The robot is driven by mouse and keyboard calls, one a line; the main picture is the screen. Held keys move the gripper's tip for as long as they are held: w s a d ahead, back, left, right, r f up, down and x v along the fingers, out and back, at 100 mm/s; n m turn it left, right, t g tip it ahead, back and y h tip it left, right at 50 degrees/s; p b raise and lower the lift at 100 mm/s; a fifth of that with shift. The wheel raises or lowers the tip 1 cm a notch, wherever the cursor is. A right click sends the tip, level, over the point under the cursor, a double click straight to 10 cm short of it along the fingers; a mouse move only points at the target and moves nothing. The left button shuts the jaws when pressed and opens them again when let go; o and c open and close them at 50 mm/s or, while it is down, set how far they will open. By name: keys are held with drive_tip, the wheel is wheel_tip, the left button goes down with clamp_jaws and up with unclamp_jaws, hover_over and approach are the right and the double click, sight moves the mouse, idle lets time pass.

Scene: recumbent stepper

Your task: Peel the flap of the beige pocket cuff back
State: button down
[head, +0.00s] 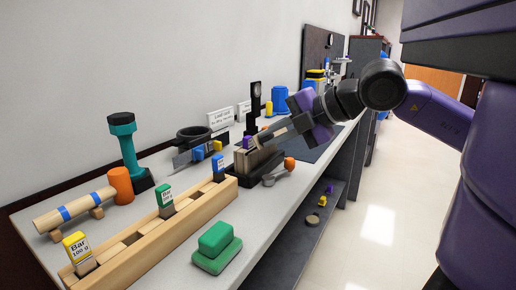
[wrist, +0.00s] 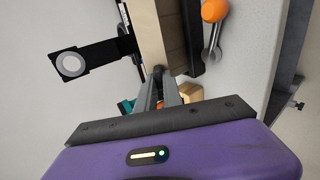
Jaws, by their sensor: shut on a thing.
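What looks like the beige pocket cuff (head: 256,162) is a beige block-like piece on a dark base, behind the far end of the wooden rack in the head view. It also shows at the top of the wrist view (wrist: 148,35), with a brown side. My gripper (head: 262,141) reaches down to the cuff's top edge from the right. In the wrist view my gripper (wrist: 158,74) is shut at the cuff's near edge, apparently on its flap. The fingers hide the flap itself, so how far it is peeled cannot be told.
A wooden rack (head: 150,240) with labelled bars runs along the front left. A green block (head: 216,243) lies on the worktop. An orange-ended tool (head: 289,164) lies right of the cuff. A teal dumbbell-shaped post (head: 124,145) and a black ring (head: 194,134) stand behind.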

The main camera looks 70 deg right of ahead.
drive_tip(key=f+b, duration=0.1)
drive_tip(key=b, duration=0.1)
drive_tip(key=shift+s+t+b, duration=0.2)
drive_tip(key=shift+t+b, duration=0.1)
drive_tip(key=shift+t, duration=0.1)
drive_tip(key=shift+r+b, duration=0.1)
drive_tip(key=shift+b, duration=0.3)
drive_tip(key=shift+r, duration=0.1)
drive_tip(key=c, duration=1.5)
unclamp_jaws()
drive_tip(key=shift+s, duration=0.15)
drive_tip(key=shift+p+v, duration=0.4)
drive_tip(key=shift+v, duration=2.05)
drive_tip(key=shift+a, duration=0.15)
